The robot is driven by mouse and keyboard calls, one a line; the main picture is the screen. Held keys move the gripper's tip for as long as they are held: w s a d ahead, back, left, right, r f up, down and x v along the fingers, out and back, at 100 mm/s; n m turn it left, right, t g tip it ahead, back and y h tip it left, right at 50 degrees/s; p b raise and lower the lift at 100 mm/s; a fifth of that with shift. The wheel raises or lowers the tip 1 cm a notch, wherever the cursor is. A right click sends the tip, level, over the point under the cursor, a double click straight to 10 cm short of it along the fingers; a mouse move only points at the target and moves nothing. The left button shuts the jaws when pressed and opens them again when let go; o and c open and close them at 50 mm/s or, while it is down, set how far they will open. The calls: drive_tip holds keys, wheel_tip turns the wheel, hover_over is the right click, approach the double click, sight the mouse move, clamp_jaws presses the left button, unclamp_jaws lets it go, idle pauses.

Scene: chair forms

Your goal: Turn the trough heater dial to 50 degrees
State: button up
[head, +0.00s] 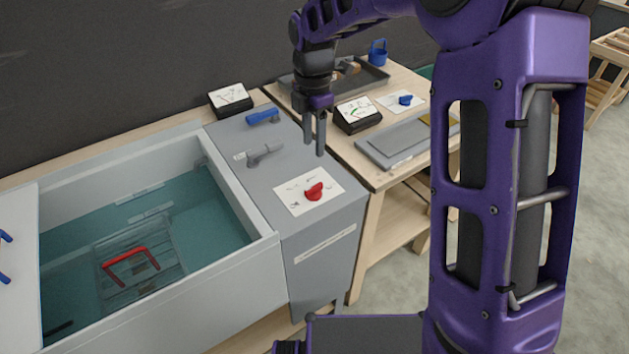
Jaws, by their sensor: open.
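A red dial (314,191) sits on a white scale card (295,198) on top of the grey cabinet beside the water trough (258,243). Its markings are too small to read. A gauge with a white face (231,96) stands at the cabinet's back, its reading unclear. My gripper (314,147) points down with its two fingers apart and empty. In the picture it is above and behind the red dial, near the cabinet's right edge, not touching the dial.
A blue lever (263,117) and a grey lever (264,152) stand on the cabinet. Water in the trough covers a rack with a red handle (130,261). The right table (384,180) holds a second gauge (357,114), a blue dial (404,99), a grey plate (400,140) and a tray (375,80).

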sight(314, 186)
wheel_tip(314, 186, down, 13)
drive_tip(key=shift+f+b, duration=0.1)
drive_tip(key=shift+b, duration=0.25)
clamp_jaws()
